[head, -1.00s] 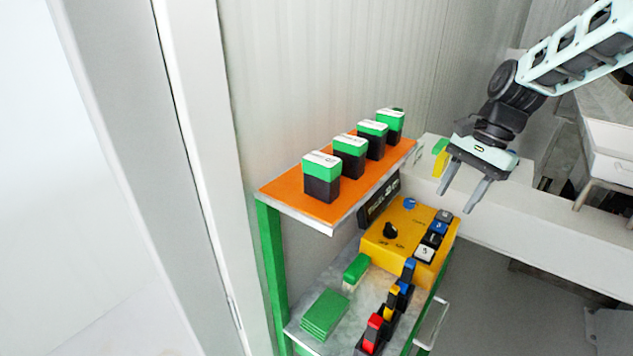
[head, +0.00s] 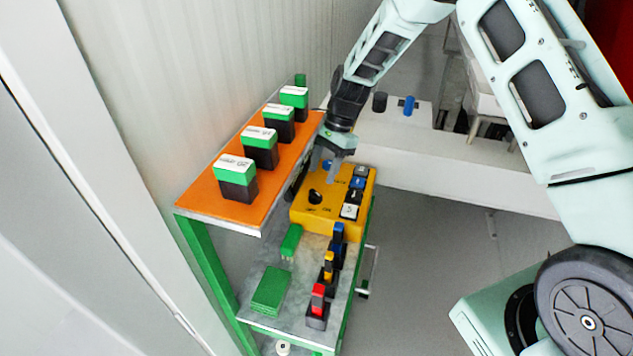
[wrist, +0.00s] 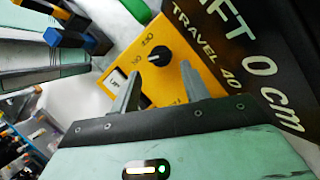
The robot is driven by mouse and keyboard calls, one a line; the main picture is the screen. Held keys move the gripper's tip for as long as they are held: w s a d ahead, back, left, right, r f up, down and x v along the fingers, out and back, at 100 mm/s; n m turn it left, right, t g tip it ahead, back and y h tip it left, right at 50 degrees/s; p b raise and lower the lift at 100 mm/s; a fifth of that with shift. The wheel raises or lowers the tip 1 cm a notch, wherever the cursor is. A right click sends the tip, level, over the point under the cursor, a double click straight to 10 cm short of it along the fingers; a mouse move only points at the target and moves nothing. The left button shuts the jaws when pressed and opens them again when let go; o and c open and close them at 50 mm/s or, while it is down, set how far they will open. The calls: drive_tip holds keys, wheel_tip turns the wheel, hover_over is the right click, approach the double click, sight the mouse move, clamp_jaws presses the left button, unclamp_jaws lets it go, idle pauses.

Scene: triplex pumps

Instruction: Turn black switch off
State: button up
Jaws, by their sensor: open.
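The black switch is a round knob (head: 315,197) on top of a yellow control box (head: 345,222), with small lettering beside it. It also shows in the wrist view (wrist: 158,55), just beyond the fingertips. My gripper (head: 331,176) hangs over the back part of the box, behind the knob. Its two fingers are apart with nothing between them, and in the wrist view (wrist: 161,68) they point towards the knob without closing around it. I cannot tell whether a fingertip touches the box.
An orange shelf (head: 225,207) with several green-and-black blocks stands to the left. Red, yellow and blue switches (head: 318,300) and green plates (head: 270,289) are on the grey shelf in front. A black lettered panel (wrist: 235,45) is close to my gripper.

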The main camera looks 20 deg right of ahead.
sight(316, 192)
drive_tip(key=p+x, duration=0.1)
drive_tip(key=x, duration=0.4)
drive_tip(key=shift+s+a+f, duration=0.1)
drive_tip(key=shift+a+f, duration=0.05)
drive_tip(key=shift+f, duration=0.25)
drive_tip(key=shift+c, duration=0.3)
drive_tip(key=c, duration=0.7)
